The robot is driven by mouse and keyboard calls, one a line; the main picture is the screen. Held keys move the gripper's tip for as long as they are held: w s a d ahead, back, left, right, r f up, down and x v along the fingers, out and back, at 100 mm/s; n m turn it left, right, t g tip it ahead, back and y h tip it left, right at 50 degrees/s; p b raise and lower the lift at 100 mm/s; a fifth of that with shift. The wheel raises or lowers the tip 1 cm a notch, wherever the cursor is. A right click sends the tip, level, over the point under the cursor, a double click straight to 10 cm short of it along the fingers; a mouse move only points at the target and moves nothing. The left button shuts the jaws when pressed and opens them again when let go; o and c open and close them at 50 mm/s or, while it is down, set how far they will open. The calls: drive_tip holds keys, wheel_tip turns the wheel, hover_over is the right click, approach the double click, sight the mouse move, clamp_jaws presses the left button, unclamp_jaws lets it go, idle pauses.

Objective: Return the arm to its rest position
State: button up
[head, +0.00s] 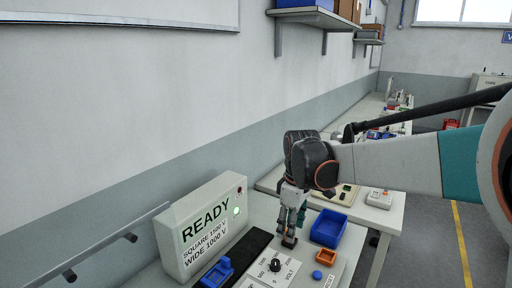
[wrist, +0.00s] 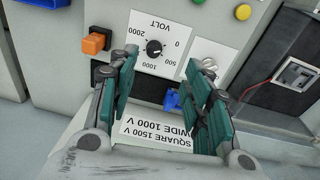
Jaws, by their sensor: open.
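My arm (head: 395,165) reaches in from the right in the head view. My gripper (head: 291,226) points down over the test bench, just above or beside a small dark part on the panel; I cannot tell whether they touch. In the wrist view my gripper (wrist: 163,60) is open, with its green-padded fingers apart. Between and beyond them are the volt dial (wrist: 154,48), a small blue part (wrist: 172,100) and a white label plate (wrist: 158,132). I see nothing held between the fingers.
The READY box (head: 205,225) stands left of my gripper. A blue holder (head: 217,273) is in front. A wall shelf (head: 305,14) hangs above. An orange block (wrist: 95,41) shows in the wrist view.

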drive_tip(key=s+d+r+m+t, duration=0.2)
drive_tip(key=s+d+m, duration=0.1)
drive_tip(key=s, duration=0.3)
drive_tip(key=s+d+r+m+t, duration=0.1)
drive_tip(key=s+d+r+m, duration=0.2)
drive_tip(key=s, duration=0.4)
drive_tip(key=s+d+f+m+t, duration=0.1)
drive_tip(key=s+d+m, duration=0.1)
drive_tip(key=s, duration=0.3)
drive_tip(key=s+d+f+m+t, duration=0.1)
drive_tip(key=s+f+m+t, duration=0.1)
drive_tip(key=s, duration=0.4)
drive_tip(key=shift+d+f+m, duration=0.25)
drive_tip(key=shift+d+m, duration=0.15)
drive_tip(key=shift+m, duration=0.5)
drive_tip(key=shift+c, duration=0.5)
